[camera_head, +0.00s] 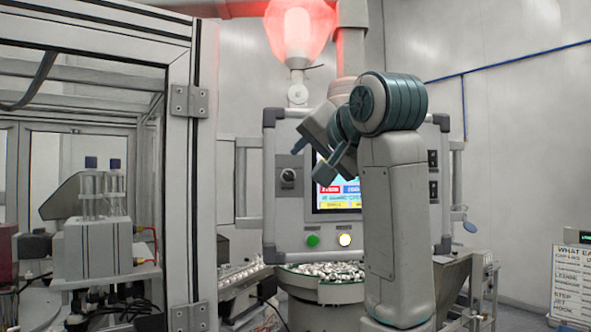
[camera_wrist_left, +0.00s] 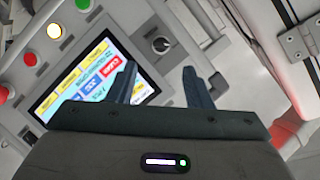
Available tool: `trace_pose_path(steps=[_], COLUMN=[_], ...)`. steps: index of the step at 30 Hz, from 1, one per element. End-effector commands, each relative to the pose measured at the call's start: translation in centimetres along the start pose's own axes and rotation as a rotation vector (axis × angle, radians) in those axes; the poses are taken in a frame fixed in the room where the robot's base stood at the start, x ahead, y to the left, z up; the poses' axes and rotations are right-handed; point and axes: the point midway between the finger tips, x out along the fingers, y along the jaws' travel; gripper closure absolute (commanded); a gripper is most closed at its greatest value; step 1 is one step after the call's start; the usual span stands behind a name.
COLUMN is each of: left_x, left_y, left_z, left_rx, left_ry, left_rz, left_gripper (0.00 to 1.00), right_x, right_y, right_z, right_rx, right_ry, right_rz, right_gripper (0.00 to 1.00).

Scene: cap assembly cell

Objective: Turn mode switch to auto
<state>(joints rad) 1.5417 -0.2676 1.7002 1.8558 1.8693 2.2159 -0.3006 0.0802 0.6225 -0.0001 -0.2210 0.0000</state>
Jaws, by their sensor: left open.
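In the left wrist view the switch (camera_wrist_left: 161,45) shows just beyond the gap between my fingertips. My left gripper (camera_head: 309,159) is open and empty, up and right of the switch in the head view, in front of the panel. Its two dark fingers (camera_wrist_left: 159,68) are apart, and neither touches the knob as far as I can see. The knob's setting is too small to read. My right gripper does not show.
A lit touchscreen (camera_head: 338,190) is partly behind my arm. Green (camera_head: 313,240) and lit yellow (camera_head: 345,239) buttons sit below it. A bowl of small parts (camera_head: 322,281) stands under the panel. A framed enclosure (camera_head: 181,200) stands left. A red beacon (camera_head: 296,32) glows above.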

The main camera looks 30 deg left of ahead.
Motion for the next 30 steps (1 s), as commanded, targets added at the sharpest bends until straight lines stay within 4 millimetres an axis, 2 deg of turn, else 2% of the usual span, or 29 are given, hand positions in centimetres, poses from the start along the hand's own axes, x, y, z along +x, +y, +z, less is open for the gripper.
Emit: trace_pose_path(steps=[1,6,12,18,25,30], left_x=[1.1,4.4,7.2,8.2,8.2,8.2], left_y=[-0.3,-0.4,-0.2,-0.1,-0.1,-0.1], left_z=[-0.2,-0.1,-0.1,0.0,0.0,0.0], left_rx=[0.002,0.002,0.003,0.001,0.002,0.002], left_ry=[-0.005,-0.005,-0.004,-0.001,0.000,0.000], left_rz=[-0.003,-0.005,-0.004,-0.003,-0.003,-0.003], left_gripper=[0.54,0.54,0.54,0.54,0.54,0.88], right_x=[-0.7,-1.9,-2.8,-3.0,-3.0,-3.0], right_y=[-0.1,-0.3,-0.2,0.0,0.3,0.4], right_z=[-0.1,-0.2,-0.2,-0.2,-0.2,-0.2], right_rx=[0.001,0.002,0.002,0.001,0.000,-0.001], right_ry=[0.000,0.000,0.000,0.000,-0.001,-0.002], right_rz=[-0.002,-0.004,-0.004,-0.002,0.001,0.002], right_gripper=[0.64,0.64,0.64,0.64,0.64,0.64])
